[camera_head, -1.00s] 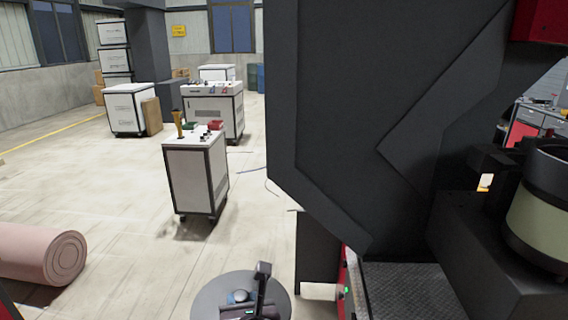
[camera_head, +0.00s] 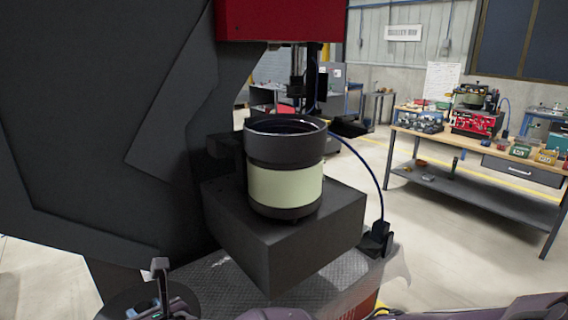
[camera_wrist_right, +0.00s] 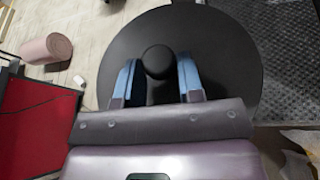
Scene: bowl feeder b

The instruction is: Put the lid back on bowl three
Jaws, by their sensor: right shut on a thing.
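An open-topped bowl (camera_head: 285,185), dark with a pale green band, stands upright on a dark block in the head view. No lid sits on its rim. A number on it cannot be read. My right gripper (camera_head: 160,298) is at the bottom left of the head view, left of and in front of the bowl. It is shut on the knob of a round black lid (camera_wrist_right: 228,65), seen from above in the right wrist view. The lid (camera_head: 112,302) shows only partly in the head view. My left gripper cannot be made out.
The dark block (camera_head: 290,238) under the bowl stands on a metal tread plate (camera_head: 222,285). A large dark machine panel (camera_head: 80,130) rises at the left. A red housing (camera_head: 280,20) hangs above the bowl. A workbench (camera_head: 480,155) stands at the right, with open floor before it.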

